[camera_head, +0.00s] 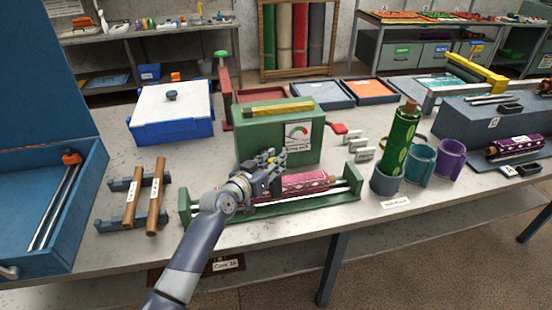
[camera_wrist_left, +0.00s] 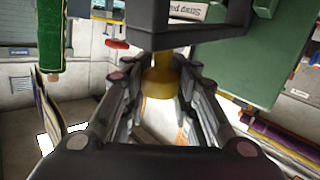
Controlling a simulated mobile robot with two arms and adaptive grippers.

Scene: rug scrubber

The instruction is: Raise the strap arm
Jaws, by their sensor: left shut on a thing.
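The green machine (camera_head: 255,135) stands mid-bench with a dial labelled "Strap pull" (camera_head: 298,136). My left gripper (camera_head: 268,164) is at its front face, below and left of the dial. It is shut on a yellow knob, clearer in the left wrist view (camera_wrist_left: 158,82), between the fingers. A dark bracket (camera_wrist_left: 190,22) adjoins the knob there; I take these for the strap arm, though its full shape is hidden by my fingers. My right gripper is not in view.
A pink patterned roll (camera_head: 305,183) lies in a green cradle (camera_head: 352,186) below the machine. A red handle (camera_head: 338,129) sticks out at the machine's right. Two wooden-handled rods (camera_head: 156,195) lie at the left.

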